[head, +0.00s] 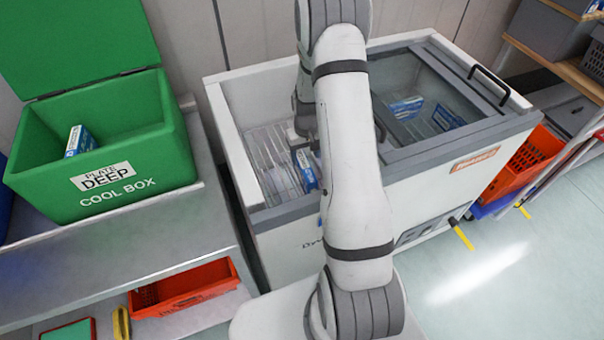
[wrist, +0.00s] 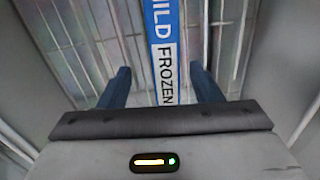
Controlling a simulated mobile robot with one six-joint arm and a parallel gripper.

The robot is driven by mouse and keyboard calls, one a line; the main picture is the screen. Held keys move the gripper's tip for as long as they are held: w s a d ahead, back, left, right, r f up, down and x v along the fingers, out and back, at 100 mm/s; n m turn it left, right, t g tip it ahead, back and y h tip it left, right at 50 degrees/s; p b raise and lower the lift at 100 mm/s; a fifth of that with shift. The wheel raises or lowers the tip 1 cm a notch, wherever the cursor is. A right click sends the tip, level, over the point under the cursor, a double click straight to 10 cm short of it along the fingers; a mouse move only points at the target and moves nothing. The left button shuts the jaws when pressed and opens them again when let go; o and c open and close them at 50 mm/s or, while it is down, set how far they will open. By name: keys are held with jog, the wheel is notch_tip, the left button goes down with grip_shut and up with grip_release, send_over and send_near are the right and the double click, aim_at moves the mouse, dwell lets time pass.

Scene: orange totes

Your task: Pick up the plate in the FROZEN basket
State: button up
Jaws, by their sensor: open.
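A blue and white plate box (wrist: 163,35) marked "FROZEN" stands edge-up in the wire basket of the chest freezer (head: 270,222); it also shows in the head view (head: 306,170). My gripper (wrist: 160,75) is open, with one dark blue finger on each side of the box and gaps between them. Whether the fingertips reach below the box's top edge I cannot tell. In the head view my arm hides part of the basket (head: 262,150) and most of the gripper.
The freezer's right half is under a sliding glass lid (head: 440,75), with other blue and white boxes (head: 405,107) below. Freezer walls enclose the basket closely. A green cool box (head: 105,130) holding one box (head: 80,140) stands on the bench at left.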

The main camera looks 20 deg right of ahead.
aim_at(305, 164)
jog(key=f, duration=0.4)
jog(key=s+f+p, duration=0.1)
jog(key=f, duration=0.2)
jog(key=shift+a, duration=0.35)
jog(key=shift+w, duration=0.1)
grip_shut()
